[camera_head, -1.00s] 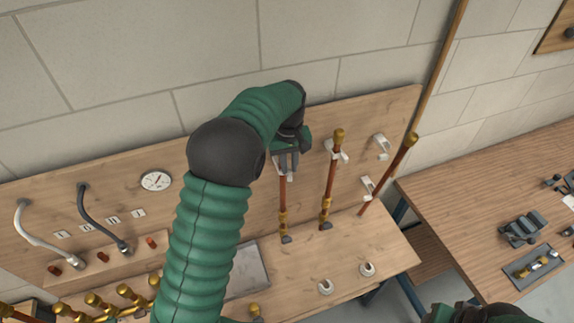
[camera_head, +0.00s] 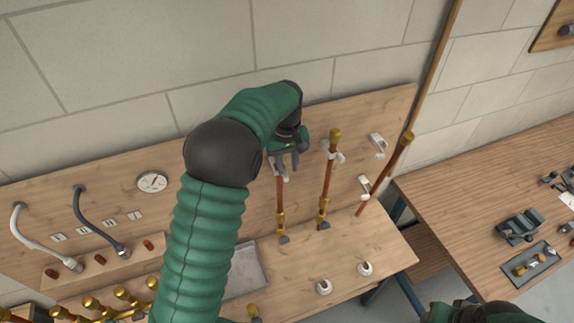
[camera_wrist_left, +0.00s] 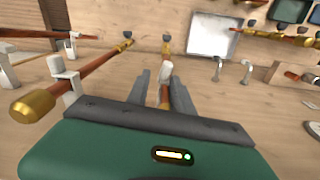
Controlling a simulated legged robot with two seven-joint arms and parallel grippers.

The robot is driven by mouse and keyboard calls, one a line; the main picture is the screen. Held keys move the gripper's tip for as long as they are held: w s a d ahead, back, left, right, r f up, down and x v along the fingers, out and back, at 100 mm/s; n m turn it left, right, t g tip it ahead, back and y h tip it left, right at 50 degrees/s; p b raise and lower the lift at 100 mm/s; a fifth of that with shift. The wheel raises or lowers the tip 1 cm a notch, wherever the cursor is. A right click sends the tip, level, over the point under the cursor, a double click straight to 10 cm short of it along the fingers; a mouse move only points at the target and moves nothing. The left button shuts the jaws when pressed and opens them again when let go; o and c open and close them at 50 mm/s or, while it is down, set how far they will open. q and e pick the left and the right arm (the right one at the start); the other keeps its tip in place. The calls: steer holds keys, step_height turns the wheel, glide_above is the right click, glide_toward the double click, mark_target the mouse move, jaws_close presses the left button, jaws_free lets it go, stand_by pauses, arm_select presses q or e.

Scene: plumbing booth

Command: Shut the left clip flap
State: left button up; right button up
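My left gripper (camera_head: 286,164) is at the left copper pipe's upper end, in front of the wall board. Its two fingers are apart in the left wrist view (camera_wrist_left: 164,88). The left copper pipe (camera_head: 281,205) stands upright against the board. A white clip part (camera_wrist_left: 166,72) shows in front of that pipe, between and just beyond the fingertips; contact cannot be told. The rest of the left clip is hidden, so its flap's angle is unclear. My right gripper (camera_head: 478,313) is only partly in view at the bottom edge, its fingers unclear.
A middle pipe (camera_head: 327,190) stands in a white clip (camera_head: 334,153). A third pipe (camera_head: 386,173) leans at the right near two white clips. A metal plate (camera_head: 247,270) and white rings lie on the bench. Gooseneck hoses are at left.

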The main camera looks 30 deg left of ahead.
arm_select(q)
steer(key=shift+s+d+f+g, duration=0.25)
steer(key=shift+s+f, duration=0.15)
steer(key=shift+f, duration=0.2)
steer(key=shift+s+d+f+g, duration=0.2)
steer(key=shift+s+f, duration=0.15)
steer(key=shift+f, duration=0.2)
step_height(320, 180, up, 21)
steer(key=w+a+p, duration=0.1)
steer(key=w+p, duration=0.1)
steer(key=p, duration=0.1)
steer(key=shift+a+r+t+p, duration=0.15)
steer(key=shift+t+p, duration=0.15)
steer(key=shift+t, duration=0.15)
